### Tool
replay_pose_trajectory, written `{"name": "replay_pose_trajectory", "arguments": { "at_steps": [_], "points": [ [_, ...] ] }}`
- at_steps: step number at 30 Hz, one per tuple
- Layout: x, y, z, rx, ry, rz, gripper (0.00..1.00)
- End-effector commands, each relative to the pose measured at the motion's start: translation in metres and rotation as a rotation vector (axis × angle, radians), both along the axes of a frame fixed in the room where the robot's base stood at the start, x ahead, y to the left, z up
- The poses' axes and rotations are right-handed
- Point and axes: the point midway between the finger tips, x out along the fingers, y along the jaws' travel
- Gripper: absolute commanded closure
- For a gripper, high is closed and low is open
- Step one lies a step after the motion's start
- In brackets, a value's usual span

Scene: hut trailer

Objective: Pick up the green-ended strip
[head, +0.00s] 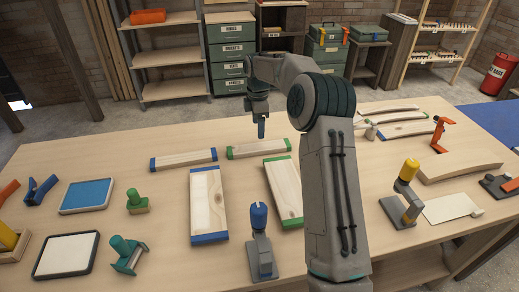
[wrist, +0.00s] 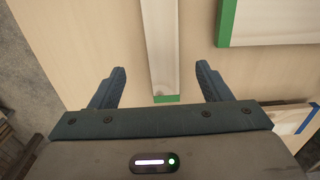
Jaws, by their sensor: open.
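The green-ended strip (head: 258,149) is a narrow pale wooden piece with green ends, lying flat on the workbench. In the wrist view the strip (wrist: 161,45) runs up from between my fingers, its near green end just short of the palm. My gripper (head: 262,131) points down over the strip. In the wrist view my gripper (wrist: 162,70) is open and empty, one finger on each side of the strip with a gap on both sides. The strip's far end is out of the wrist view. I cannot tell the exact height of the fingertips above the bench.
A wider green-ended board (head: 284,190) lies nearer, and shows at the wrist view's upper right (wrist: 270,18). A blue-ended strip (head: 183,159) lies to the left.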

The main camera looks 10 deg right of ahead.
Motion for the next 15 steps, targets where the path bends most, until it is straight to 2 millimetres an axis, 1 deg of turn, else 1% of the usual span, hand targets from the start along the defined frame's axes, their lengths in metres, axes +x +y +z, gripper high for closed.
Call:
{"name": "replay_pose_trajectory", "arguments": {
  "at_steps": [1, 3, 6, 11, 15],
  "points": [
    [-0.001, 0.000, -0.010, 0.000, 0.002, 0.000, 0.29],
    [0.000, 0.000, -0.020, 0.000, 0.001, 0.000, 0.29],
    [0.000, 0.000, -0.031, 0.000, 0.000, 0.000, 0.29],
    [-0.001, -0.001, -0.040, -0.001, 0.000, -0.001, 0.29],
    [-0.005, -0.002, -0.060, 0.000, 0.003, -0.001, 0.29]
  ]
}}
